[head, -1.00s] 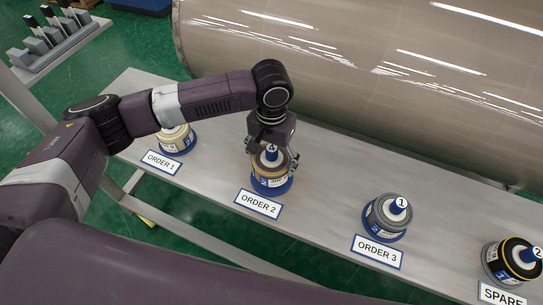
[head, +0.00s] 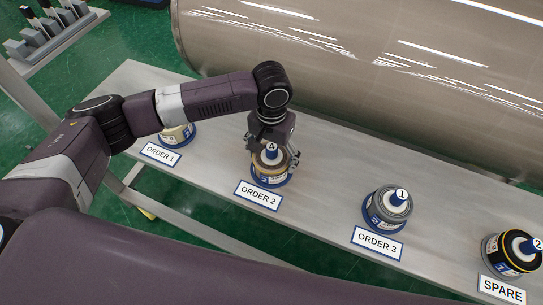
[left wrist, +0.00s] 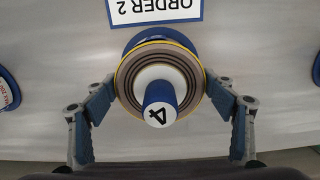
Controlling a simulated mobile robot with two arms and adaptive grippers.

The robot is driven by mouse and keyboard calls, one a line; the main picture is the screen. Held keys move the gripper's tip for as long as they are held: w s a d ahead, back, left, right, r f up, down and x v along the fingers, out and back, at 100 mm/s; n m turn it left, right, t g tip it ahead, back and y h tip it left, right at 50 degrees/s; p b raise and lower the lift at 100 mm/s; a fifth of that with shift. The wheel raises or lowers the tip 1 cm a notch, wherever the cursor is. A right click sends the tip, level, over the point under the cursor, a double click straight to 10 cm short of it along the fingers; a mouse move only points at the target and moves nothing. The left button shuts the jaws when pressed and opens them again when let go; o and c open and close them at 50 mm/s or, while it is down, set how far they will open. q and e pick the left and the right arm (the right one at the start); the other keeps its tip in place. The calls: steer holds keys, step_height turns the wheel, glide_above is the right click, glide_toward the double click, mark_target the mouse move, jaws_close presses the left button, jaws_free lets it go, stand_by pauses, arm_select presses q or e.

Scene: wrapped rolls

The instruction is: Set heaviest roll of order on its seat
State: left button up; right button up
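The roll tagged 4 (head: 268,163) has a brown ringed top, a yellow edge and a blue core plug. It is upright at the ORDER 2 place, over a blue round seat (head: 272,183). My left gripper (head: 273,154) comes from above with a finger on each side of it. In the left wrist view the fingers press in against the sides of the roll (left wrist: 137,62), and the blue seat rim (left wrist: 165,34) shows behind it. I cannot tell whether the roll fully rests on the seat. My right gripper is in no view.
On the same grey bench (head: 325,203) stand a cream roll at ORDER 1 (head: 176,136), a grey roll tagged 1 at ORDER 3 (head: 384,213) and a black roll tagged 2 at SPARE (head: 500,258). A large shiny cylinder (head: 350,70) lies behind the bench.

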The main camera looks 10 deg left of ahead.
arm_select(q)
steer(key=shift+o, duration=1.3)
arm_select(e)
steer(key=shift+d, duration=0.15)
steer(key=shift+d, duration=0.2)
arm_select(q)
step_height(320, 180, up, 12)
steer(key=shift+r, duration=0.1)
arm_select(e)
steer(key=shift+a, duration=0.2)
